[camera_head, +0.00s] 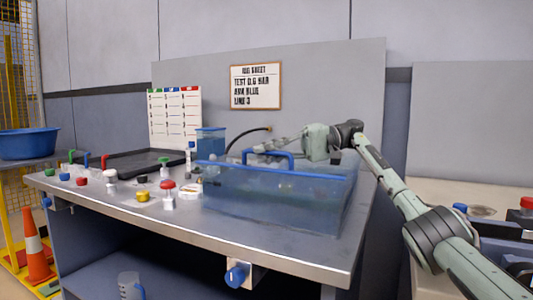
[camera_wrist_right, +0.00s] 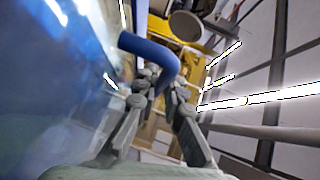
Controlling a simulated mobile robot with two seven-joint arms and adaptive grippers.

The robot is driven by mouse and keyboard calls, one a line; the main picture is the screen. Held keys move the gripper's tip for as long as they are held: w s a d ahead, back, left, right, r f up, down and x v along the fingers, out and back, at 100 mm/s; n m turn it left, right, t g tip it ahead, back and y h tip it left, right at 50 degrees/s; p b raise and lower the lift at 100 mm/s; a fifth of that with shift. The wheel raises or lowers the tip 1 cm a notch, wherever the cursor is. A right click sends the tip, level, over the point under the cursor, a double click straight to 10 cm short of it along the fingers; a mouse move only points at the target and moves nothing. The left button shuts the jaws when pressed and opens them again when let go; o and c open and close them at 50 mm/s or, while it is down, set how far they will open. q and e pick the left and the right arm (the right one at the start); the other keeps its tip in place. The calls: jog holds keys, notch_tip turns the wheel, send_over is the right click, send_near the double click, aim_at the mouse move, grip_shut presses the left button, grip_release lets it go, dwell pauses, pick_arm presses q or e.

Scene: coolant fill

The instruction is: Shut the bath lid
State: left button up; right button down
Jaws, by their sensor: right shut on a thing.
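The bath (camera_head: 285,205) is a clear blue tank on the right part of the steel bench. Blue edging of its lid (camera_head: 225,165) runs across the top front. A blue lid handle (camera_head: 292,159) stands up there. I cannot tell exactly how far the lid is from the rim. My right gripper (camera_head: 262,149) reaches in from the right over the bath, its fingers at the handle. In the right wrist view the fingers (camera_wrist_right: 163,80) are shut around the blue handle (camera_wrist_right: 150,48), with clear blue panel to the left. My left gripper is not in view.
Small bottles with coloured caps, including a red-capped one (camera_head: 168,196), stand left of the bath. A clear blue container (camera_head: 210,143) and a black hose (camera_head: 243,137) are behind it. A black tray (camera_head: 125,160) lies at the back left. The bench's front edge (camera_head: 210,237) is clear.

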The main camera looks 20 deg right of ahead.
jog(key=c, duration=1.9)
grip_release()
jog(key=shift+f, duration=0.4)
jog(key=shift+r, duration=0.1)
notch_tip(320, 180, up, 10)
jog(key=shift+f, duration=0.15)
jog(key=shift+r, duration=0.2)
jog(key=shift+s, duration=0.1)
